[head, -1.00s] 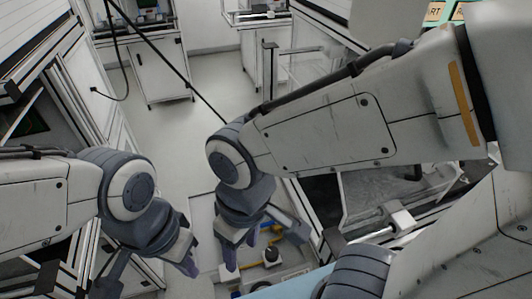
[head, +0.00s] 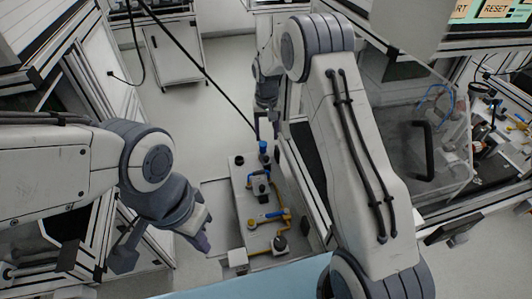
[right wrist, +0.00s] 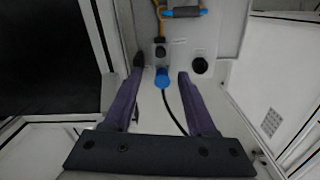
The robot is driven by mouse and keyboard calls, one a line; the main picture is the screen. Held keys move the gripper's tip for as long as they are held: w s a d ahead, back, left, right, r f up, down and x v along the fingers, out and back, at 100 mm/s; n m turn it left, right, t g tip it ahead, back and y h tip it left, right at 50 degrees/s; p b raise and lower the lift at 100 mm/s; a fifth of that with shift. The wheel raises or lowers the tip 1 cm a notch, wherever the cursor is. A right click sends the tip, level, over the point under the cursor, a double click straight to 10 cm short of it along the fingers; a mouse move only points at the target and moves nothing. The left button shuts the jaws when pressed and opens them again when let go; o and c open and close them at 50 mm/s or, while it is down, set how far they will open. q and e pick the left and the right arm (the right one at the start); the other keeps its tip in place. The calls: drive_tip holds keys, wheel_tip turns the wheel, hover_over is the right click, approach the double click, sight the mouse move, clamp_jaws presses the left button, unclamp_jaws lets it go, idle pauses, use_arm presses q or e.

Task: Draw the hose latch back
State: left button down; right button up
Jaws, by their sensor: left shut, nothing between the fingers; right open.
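A blue hose fitting (head: 263,147) sits at the far end of a pale panel (head: 240,190). In the right wrist view the blue fitting (right wrist: 162,78) joins a dark block (right wrist: 160,52), and a black hose (right wrist: 174,112) runs from it. I cannot tell the latch apart from the fitting. My right gripper (head: 266,130) is open near the panel's far end. In the right wrist view its fingers (right wrist: 161,72) stand either side of the blue fitting, apart from it. My left gripper (head: 204,228) is shut and empty, left of the panel.
In the right wrist view a black round part (right wrist: 200,65) lies right of the fitting. A clear-covered machine (head: 410,150) stands at right.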

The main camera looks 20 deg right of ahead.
sight(267, 157)
wheel_tip(267, 157, down, 10)
drive_tip(key=shift+f+p, duration=0.1)
drive_tip(key=shift+p, duration=0.7)
drive_tip(key=shift+c, duration=0.4)
clamp_jaws()
